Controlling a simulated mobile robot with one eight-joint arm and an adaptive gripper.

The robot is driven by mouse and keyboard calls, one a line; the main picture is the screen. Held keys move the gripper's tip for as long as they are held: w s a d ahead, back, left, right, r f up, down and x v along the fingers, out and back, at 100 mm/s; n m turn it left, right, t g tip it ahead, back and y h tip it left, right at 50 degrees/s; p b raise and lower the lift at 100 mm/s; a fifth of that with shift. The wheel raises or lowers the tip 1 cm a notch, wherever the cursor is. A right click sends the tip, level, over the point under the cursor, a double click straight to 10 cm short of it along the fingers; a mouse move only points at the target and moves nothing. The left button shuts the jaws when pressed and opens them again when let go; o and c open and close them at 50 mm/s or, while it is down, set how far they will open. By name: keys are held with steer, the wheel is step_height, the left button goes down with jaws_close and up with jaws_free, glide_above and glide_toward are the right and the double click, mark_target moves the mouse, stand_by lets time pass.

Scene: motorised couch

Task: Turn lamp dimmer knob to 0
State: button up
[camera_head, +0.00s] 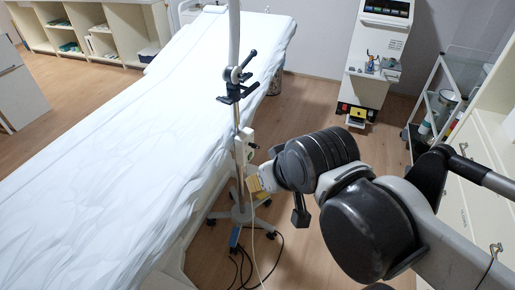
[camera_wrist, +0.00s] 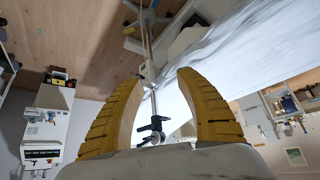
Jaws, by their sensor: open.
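The lamp stand is a thin upright pole (camera_head: 236,110) on a wheeled base beside the white couch (camera_head: 150,110). A black clamp (camera_head: 238,82) is on the pole. Below it is a small white box (camera_head: 245,137); I cannot make out which part is the dimmer knob or its setting. My gripper (camera_head: 256,186) is close to the lower pole, below the box. In the wrist view my gripper (camera_wrist: 160,79) is open, its two yellow ribbed fingers apart. The pole (camera_wrist: 149,42) and a pale box (camera_wrist: 147,71) show between the fingers, beyond them; contact is not visible.
A white machine (camera_head: 376,55) stands at the back. A glass-shelved trolley (camera_head: 440,95) and white drawers (camera_head: 480,185) are at the right. Black cables (camera_head: 240,264) lie on the floor by the stand's base. Open wooden floor lies between the stand and the machine.

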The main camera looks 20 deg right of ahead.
steer(key=shift+o, duration=1.2)
steer(key=shift+r, duration=0.1)
steer(key=y+p, duration=0.2)
steer(key=y, duration=0.7)
glide_above(256, 145)
steer(key=s+d, duration=0.3)
steer(key=s, duration=0.1)
step_height(256, 145, down, 15)
steer(key=s+d+f+t+y, duration=0.25)
steer(key=d+f, duration=0.25)
steer(key=f, duration=0.6)
steer(key=shift+n, duration=0.4)
steer(key=b+x, duration=0.3)
steer(key=x, duration=0.6)
steer(key=shift+w+a+f, duration=0.15)
steer(key=shift+w+f, duration=0.1)
steer(key=shift+w, duration=0.05)
steer(key=shift+w+a, duration=0.3)
steer(key=shift+a, duration=0.1)
